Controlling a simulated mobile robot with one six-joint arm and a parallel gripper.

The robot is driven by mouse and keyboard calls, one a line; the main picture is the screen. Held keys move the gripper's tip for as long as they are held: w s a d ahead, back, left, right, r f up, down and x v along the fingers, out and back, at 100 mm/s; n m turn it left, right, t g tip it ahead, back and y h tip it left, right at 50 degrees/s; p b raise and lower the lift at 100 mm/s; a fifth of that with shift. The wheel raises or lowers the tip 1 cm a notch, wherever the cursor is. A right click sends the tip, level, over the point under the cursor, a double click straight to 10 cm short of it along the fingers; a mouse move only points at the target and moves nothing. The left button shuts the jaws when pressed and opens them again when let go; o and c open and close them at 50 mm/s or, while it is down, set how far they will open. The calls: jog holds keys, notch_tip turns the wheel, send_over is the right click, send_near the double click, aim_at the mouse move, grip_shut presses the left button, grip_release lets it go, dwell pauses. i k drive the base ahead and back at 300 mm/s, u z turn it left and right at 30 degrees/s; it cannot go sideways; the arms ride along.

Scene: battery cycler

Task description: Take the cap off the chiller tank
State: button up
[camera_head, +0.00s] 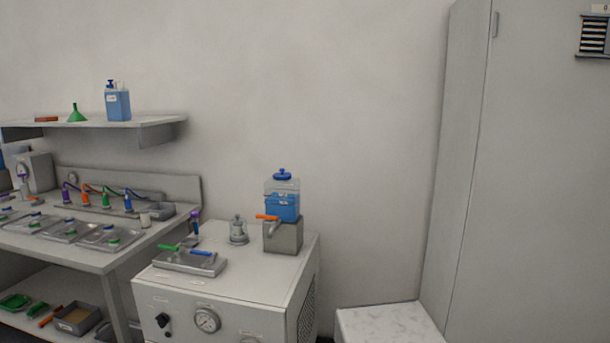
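The chiller tank (283,206) looks like a clear container with blue liquid in its lower part. It stands upright on a grey block (283,238) at the back right of the white chiller cabinet (240,270). A blue cap (282,174) with a small knob sits on top of the tank. An orange-handled valve (267,217) is at the front left of the tank and block. My gripper is not in view, so its state does not show.
A small glass jar (238,231) stands left of the tank. A metal tray (190,264) with green and blue handles lies at the cabinet's front left. A workbench (92,256) with several trays is further left. A wall shelf (150,128) holds a blue bottle (118,104) and a green funnel (76,114).

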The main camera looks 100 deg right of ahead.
aim_at(281, 175)
jog(key=u, duration=0.5)
jog(key=k, duration=0.3)
jog(key=z, duration=2.3)
jog(key=i, duration=0.95)
jog(key=z, duration=0.15)
jog(key=k, duration=0.4)
